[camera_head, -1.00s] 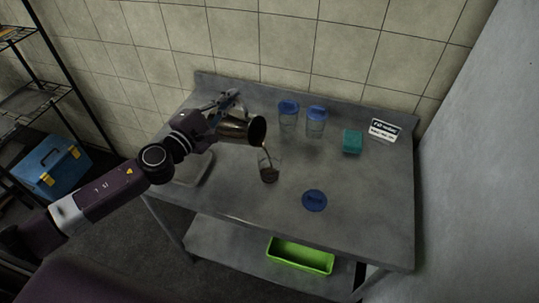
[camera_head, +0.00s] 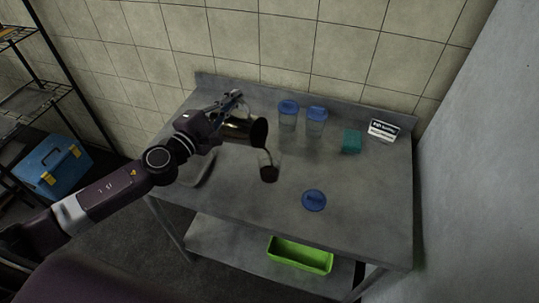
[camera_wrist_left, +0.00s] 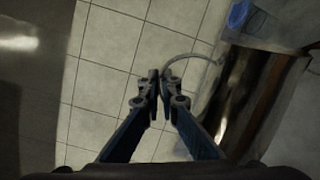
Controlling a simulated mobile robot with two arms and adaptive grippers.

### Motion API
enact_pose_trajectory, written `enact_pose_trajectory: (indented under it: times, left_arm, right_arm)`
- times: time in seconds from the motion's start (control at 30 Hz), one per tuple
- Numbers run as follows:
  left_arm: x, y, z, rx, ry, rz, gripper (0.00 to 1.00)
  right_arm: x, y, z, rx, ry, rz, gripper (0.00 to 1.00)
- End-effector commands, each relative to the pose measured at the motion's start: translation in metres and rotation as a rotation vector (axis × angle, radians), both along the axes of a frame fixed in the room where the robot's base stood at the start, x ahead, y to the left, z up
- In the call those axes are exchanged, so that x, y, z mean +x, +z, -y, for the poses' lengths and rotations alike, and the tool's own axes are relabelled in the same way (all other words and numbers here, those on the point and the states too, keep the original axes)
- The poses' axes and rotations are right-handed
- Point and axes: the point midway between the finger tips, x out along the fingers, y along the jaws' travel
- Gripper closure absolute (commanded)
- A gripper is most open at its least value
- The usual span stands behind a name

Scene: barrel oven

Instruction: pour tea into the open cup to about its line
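My left gripper (camera_head: 229,101) is closed around the handle of a dark metal pitcher (camera_head: 241,129). The pitcher is tipped with its mouth toward the right, and a dark stream runs from it into the open clear cup (camera_head: 269,168) below. The cup stands upright on the steel table (camera_head: 236,190) and holds dark tea; its line cannot be made out. In the left wrist view the gripper fingers (camera_wrist_left: 160,95) are close together at the thin handle, with the shiny pitcher (camera_wrist_left: 250,95) to the right. My right gripper is not in view.
Two clear cups with blue lids (camera_head: 288,115) (camera_head: 316,121) stand at the back. A loose blue lid (camera_head: 314,200) lies right of the open cup. A teal block (camera_head: 351,141) and a small sign (camera_head: 382,130) are at the back right. A tray (camera_head: 201,172) lies at the left.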

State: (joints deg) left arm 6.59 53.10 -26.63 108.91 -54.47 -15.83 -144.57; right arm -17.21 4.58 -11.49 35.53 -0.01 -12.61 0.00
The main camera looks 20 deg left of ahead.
Motion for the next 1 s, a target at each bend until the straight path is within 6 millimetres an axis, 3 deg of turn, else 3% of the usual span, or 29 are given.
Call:
enact_pose_trajectory:
  times: [1.0]
  left_arm:
    - [-0.001,0.007,0.007,0.048,0.0,0.016,1.0]
  right_arm:
    - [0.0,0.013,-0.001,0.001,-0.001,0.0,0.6]
